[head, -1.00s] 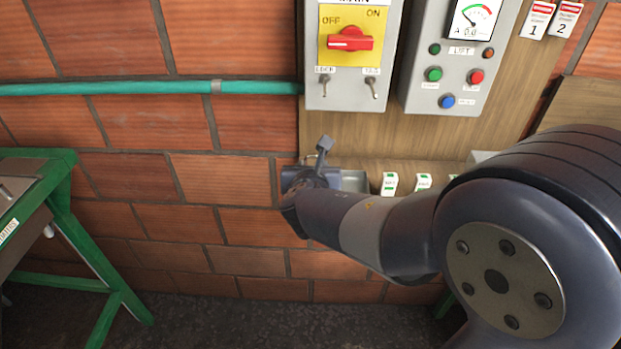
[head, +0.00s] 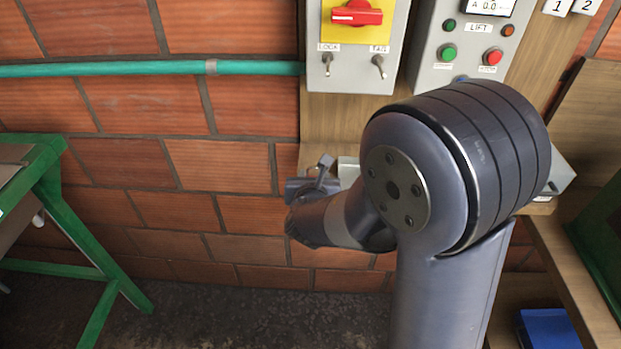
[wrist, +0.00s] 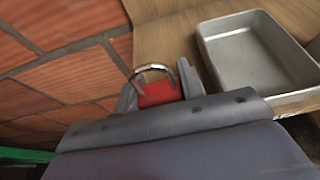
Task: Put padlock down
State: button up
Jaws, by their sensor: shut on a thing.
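The padlock (wrist: 160,94) has a red body and a steel shackle, and it shows in the wrist view between the fingers of my gripper (wrist: 158,88). The gripper is shut on the red body, with the shackle standing up from it. In the head view my gripper (head: 312,184) is in front of the brick wall, below the grey switch box, and the padlock cannot be made out there. A metal tray (wrist: 208,72) on a wooden shelf (wrist: 165,35) is to the right of the padlock in the wrist view. The padlock is outside the tray.
The switch box (head: 350,75) with a red handle (head: 357,14) and two toggles is above my gripper. The lift control panel (head: 468,60) is to its right. A green-framed table (head: 55,190) stands at the left. My arm hides much of the shelf in the head view.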

jog(key=shift+f+b, duration=0.25)
jog(key=shift+b, duration=0.1)
jog(key=o, duration=1)
jog(key=shift+r, duration=0.1)
jog(key=shift+o, duration=0.2)
jog(key=shift+r, duration=0.15)
jog(key=shift+r+p, duration=0.2)
jog(key=shift+p, duration=0.35)
jog(key=v, duration=1.2)
jog(key=shift+f, duration=0.15)
